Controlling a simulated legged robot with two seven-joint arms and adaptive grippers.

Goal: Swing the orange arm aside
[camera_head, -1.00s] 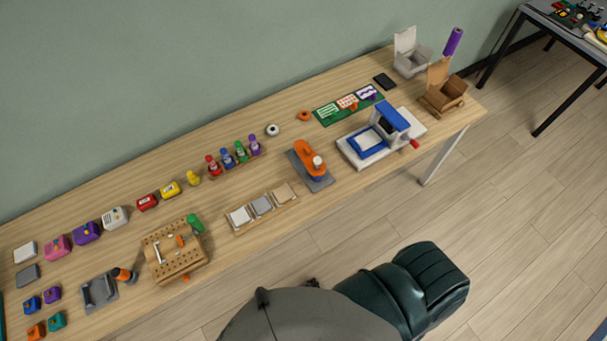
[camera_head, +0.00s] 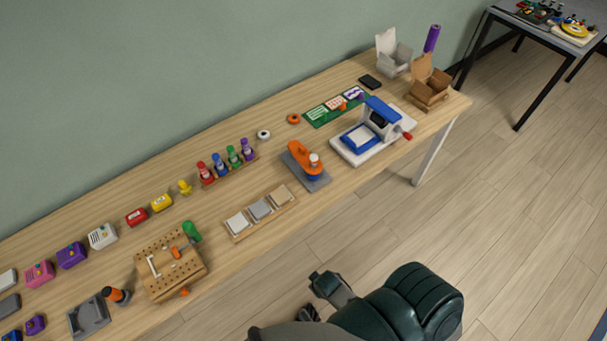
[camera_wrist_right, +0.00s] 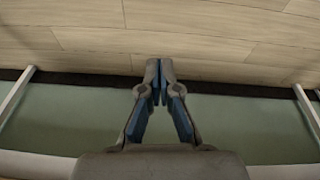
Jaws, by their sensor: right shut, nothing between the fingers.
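The orange arm (camera_head: 298,157) lies along a dark grey base (camera_head: 319,184) near the middle of the bench in the head view. A white-topped knob (camera_head: 314,160) stands at its right end. The arm lies lengthwise over the base. My right gripper (camera_wrist_right: 159,88) is shut and empty in the right wrist view. It is apart from the orange arm, which is not in the wrist view. My right arm is at the bottom of the head view, in front of the bench. My left gripper is not in view.
A tray with three tiles (camera_head: 236,234) stands left of the orange arm. A white and blue press-like device (camera_head: 343,148) stands to its right. Bottles in a rack (camera_head: 207,185) stand behind left. Bare wood lies in front. The wrist view shows floor, wall and bench legs.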

